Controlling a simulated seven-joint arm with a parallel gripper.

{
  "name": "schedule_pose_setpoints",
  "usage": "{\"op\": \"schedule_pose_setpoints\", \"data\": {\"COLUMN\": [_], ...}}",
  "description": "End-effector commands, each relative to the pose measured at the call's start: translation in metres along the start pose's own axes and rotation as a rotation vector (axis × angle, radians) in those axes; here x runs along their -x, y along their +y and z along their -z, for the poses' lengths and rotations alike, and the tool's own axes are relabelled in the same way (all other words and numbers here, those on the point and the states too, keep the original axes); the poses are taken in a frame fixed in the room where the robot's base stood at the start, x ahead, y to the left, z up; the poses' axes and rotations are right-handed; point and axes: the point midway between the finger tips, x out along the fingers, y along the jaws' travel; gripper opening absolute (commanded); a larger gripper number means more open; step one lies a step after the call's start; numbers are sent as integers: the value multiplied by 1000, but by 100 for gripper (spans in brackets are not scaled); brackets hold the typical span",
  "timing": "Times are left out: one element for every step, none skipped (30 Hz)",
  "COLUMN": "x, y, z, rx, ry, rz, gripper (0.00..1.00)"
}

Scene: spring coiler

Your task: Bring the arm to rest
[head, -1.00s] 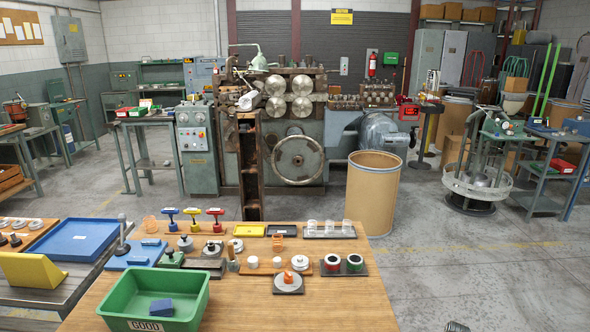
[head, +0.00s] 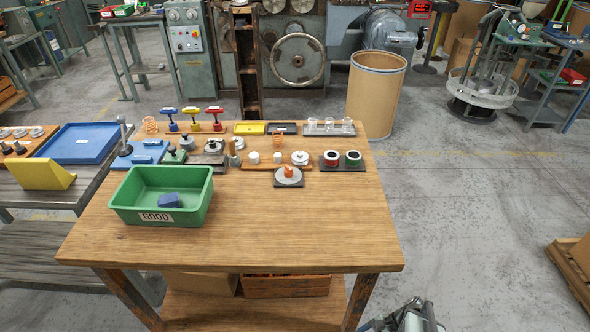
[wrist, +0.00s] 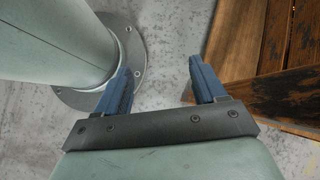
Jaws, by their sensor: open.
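My gripper (wrist: 160,90) is open and empty in the wrist view, its two blue fingers apart over the grey concrete floor. In the head view, part of my arm (head: 415,318) shows at the bottom edge, in front of the wooden table (head: 290,230) and to its right. Its fingers cannot be made out there. Nothing is between the fingers, and they touch nothing that I can see.
In the wrist view, a pale green column (wrist: 60,45) on a round floor plate stands at left and brown wooden slats (wrist: 285,60) lie at right. The table holds a green bin (head: 140,215) and several small parts. A pallet (head: 572,268) lies at far right.

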Motion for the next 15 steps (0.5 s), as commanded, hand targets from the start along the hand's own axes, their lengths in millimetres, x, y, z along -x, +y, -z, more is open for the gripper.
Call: {"op": "schedule_pose_setpoints", "data": {"x": [-7, -10, -15, -18, -22, -27, -30, -34, -40, -43, -47, -52, -56, -59, -63], "y": [2, 3, 4, 6, 7, 9, 11, 12, 15, 17, 19, 23, 25, 27, 30], "z": [-5, -6, -8, -9, -11, -13, -15, -16, -18, -20, -22, -24, -25, -26, -28], "rx": [27, 43, 67, 84, 104, 132, 155, 178, 214, 241, 269, 308, 335, 365, 404], "ry": [0, 3, 6, 9, 12, 16, 20, 23, 29, 33, 36, 40, 43, 46, 50], "rz": [-29, -47, -71, -90, -111, -141, -165, -190, -225, -253, -281, -319, -347, -375, -413], "gripper": [70, 70, 70, 70, 70, 70, 70, 70, 70, 70, 70, 70, 70, 70, 70]}}
